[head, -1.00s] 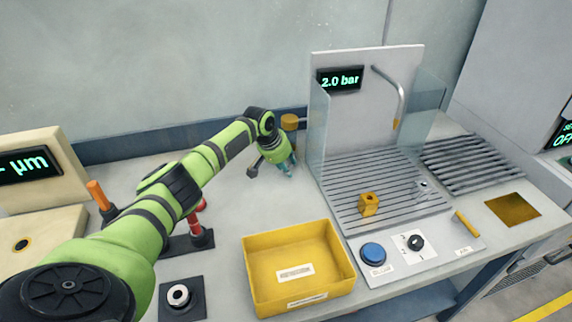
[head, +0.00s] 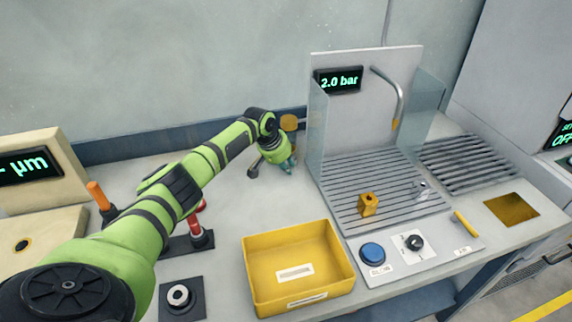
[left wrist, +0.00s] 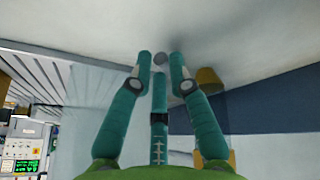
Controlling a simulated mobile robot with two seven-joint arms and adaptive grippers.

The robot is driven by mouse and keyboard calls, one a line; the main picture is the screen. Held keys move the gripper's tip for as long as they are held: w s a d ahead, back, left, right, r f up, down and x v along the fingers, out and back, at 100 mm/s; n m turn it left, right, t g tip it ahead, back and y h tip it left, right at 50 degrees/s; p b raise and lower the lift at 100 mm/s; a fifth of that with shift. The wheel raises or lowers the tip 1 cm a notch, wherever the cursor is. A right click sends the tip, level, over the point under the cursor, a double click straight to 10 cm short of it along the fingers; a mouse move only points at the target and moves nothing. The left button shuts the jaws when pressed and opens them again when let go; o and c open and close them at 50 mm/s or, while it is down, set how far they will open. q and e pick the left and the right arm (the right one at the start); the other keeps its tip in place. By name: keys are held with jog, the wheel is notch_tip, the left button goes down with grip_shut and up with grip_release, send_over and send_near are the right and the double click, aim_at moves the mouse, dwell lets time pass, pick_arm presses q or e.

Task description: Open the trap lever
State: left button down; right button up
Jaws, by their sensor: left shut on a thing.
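My left gripper (head: 288,165) is at the back of the bench, left of the glass side of the rinse stand. Its teal fingers are shut, and they also show in the left wrist view (left wrist: 160,62). An amber-topped cylinder (head: 289,122), which looks like the trap, stands right behind my gripper. An amber part also shows beside the right finger in the left wrist view (left wrist: 207,77). The fingers are closed at what appears to be the trap lever; the lever itself is mostly hidden by them. My right gripper is not in view.
The slatted rinse stand (head: 350,185) with a "2.0 bar" display (head: 339,80) is right of my gripper. An amber block (head: 368,205) sits on its slats. A yellow bin (head: 325,290) is in front. A blue button (head: 372,252) and dial (head: 413,242) are at front right.

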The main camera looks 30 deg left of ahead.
pick_arm(q)
jog(key=shift+s+f, duration=0.2)
jog(key=shift+f, duration=0.05)
